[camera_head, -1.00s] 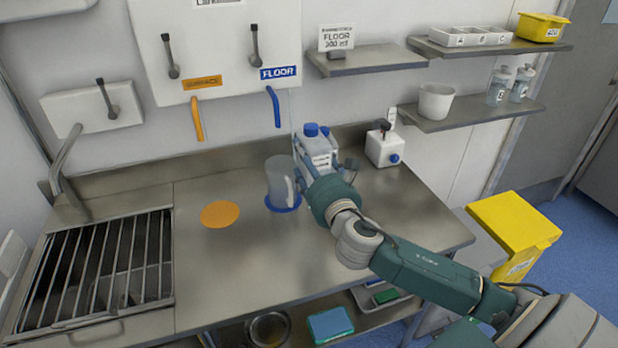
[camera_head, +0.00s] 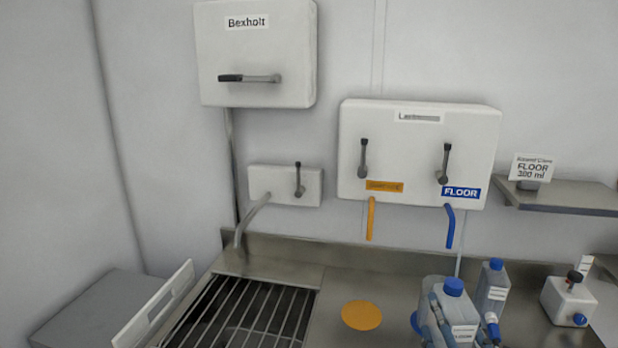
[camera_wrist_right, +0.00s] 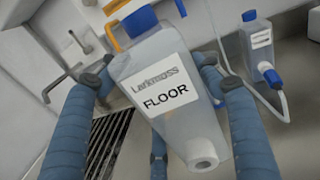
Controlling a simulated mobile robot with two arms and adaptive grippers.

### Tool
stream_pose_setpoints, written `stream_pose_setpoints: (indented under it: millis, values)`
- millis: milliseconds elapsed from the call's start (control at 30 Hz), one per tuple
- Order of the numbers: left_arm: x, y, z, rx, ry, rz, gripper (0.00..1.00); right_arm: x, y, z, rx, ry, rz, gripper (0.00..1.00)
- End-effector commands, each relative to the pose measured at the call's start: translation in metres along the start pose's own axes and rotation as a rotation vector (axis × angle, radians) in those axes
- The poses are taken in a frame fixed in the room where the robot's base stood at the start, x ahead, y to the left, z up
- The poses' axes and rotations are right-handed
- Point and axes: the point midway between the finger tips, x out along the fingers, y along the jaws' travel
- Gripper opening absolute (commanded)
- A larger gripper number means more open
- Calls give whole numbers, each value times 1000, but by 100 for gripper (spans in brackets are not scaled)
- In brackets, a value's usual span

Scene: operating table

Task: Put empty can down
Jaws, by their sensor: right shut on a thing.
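The can is a translucent canister with a blue cap and a white FLOOR label. It shows at the lower right of the head view (camera_head: 455,312), above or on the steel bench; I cannot tell whether its base touches. My right gripper (camera_head: 463,322) is shut on it. In the right wrist view the can (camera_wrist_right: 165,115) fills the middle, with blue-grey fingers of my right gripper (camera_wrist_right: 150,75) on both sides. Its contents are not clear. My left gripper is not in view.
A second blue-capped bottle (camera_head: 493,287) stands close behind the can; it shows a tube in the right wrist view (camera_wrist_right: 260,45). A white pump box (camera_head: 568,301) is to the right. An orange disc (camera_head: 361,315) marks clear bench left of the can. A grated sink (camera_head: 245,315) lies farther left.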

Motion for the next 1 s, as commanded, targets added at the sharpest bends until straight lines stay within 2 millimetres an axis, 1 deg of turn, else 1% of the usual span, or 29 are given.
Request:
stream_pose_setpoints:
  millis: [33,100,200,300,433,533,700,800,900,1000]
  values:
    - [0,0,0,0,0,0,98,-20,16,-11,11,8,22,30]
    - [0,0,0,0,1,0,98,-44,35,-18,15,5,47,30]
    - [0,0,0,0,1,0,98,-71,52,-21,19,-2,67,30]
    - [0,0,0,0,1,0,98,-89,62,-21,18,-8,76,30]
    - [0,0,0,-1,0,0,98,-100,66,-21,16,-12,78,30]
    - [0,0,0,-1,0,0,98,-112,64,-29,10,-6,72,30]
    - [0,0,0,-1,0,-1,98,-147,60,-46,8,-1,66,30]
    - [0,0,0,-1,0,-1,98,-164,60,-50,11,-5,71,30]
    - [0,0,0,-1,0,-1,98,-175,60,-51,15,-9,76,30]
    - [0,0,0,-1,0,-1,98,-179,60,-51,16,-12,78,30]
